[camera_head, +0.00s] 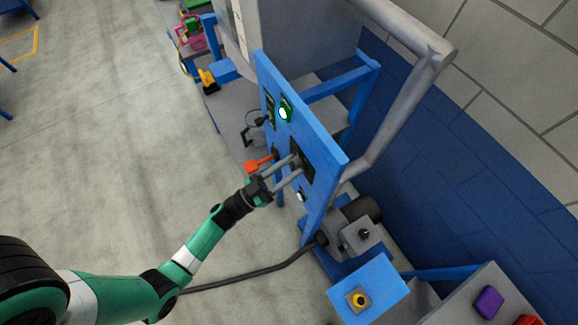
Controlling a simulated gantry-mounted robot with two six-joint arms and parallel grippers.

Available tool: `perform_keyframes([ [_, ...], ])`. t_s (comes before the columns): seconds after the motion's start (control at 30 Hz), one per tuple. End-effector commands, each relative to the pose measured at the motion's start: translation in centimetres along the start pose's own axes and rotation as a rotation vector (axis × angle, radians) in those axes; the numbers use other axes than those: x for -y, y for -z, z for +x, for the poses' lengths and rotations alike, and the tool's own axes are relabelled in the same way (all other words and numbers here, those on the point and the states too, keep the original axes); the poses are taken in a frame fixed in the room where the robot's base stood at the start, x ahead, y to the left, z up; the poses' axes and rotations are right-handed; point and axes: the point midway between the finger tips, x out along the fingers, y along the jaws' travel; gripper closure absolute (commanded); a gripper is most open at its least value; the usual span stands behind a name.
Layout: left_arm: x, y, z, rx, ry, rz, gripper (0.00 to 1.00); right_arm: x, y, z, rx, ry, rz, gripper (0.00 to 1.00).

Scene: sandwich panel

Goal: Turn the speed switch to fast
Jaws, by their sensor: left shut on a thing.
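The blue control panel (322,160) stands upright in the middle of the view. My left gripper (298,166) reaches it from the left, with its two fingers against a dark plate (307,158) on the panel face. The fingers are shut on a small part there, which I take to be the speed switch; they hide most of it, and I cannot read its setting. A lit green-white button (283,113) is higher on the panel. A white round button (301,196) is below the fingers. My right gripper is not in view.
An orange-red part (260,164) juts out left of the panel, close to my left wrist. A thick grey pipe (405,105) runs behind the panel.

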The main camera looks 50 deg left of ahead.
Motion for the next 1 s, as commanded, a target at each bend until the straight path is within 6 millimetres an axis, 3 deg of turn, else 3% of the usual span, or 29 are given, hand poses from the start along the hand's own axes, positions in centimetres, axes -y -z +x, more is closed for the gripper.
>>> perform_keyframes([
  [0.1,0.01,0.00,-0.02,0.000,0.000,0.000,1.00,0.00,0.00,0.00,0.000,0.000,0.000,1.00],
  [0.53,0.14,0.01,-0.02,-0.001,-0.022,0.057,1.00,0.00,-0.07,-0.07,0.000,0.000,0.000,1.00],
  [1.0,0.50,0.12,0.02,0.000,-0.159,0.390,1.00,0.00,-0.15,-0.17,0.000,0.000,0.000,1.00],
])
